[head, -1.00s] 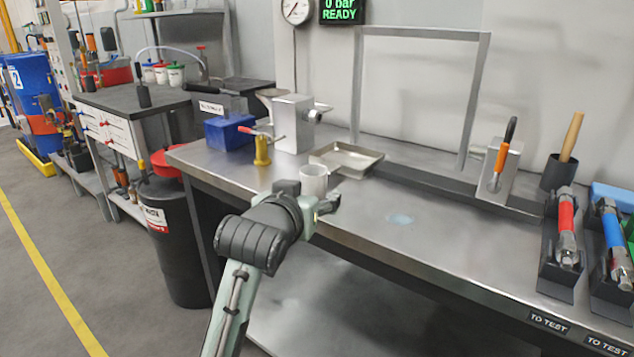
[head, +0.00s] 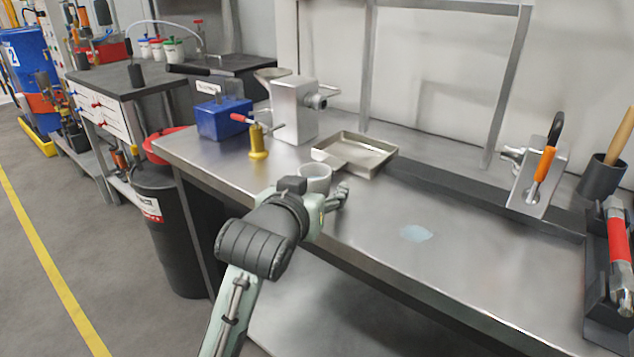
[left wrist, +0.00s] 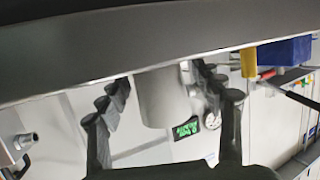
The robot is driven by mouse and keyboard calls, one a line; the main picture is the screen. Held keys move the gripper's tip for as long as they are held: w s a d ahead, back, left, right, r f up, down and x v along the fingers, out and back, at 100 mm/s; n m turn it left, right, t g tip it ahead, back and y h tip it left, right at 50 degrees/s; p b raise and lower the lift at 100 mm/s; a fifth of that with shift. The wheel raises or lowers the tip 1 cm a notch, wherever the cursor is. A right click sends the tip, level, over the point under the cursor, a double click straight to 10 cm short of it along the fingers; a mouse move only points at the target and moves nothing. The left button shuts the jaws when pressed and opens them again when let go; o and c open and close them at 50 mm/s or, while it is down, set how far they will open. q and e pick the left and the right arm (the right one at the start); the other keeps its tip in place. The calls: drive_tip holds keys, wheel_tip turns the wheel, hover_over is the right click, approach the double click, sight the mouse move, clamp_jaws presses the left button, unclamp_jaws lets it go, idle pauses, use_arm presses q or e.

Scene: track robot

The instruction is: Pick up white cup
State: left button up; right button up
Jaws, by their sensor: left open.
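The white cup (head: 317,186) stands upright on the metal workbench (head: 470,245), near its front edge. In the head view its lower part is hidden behind my left gripper (head: 328,196). In the left wrist view, which is upside down, the cup (left wrist: 163,97) shows between the two spread fingers of my left gripper (left wrist: 161,80). The gripper is open, with one finger on each side of the cup. I cannot tell whether either finger touches it. My right gripper is in neither view.
A shallow metal tray (head: 354,153) lies just behind the cup. The bench right of the cup is mostly clear.

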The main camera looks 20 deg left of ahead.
use_arm(q)
drive_tip(key=c, duration=1.1)
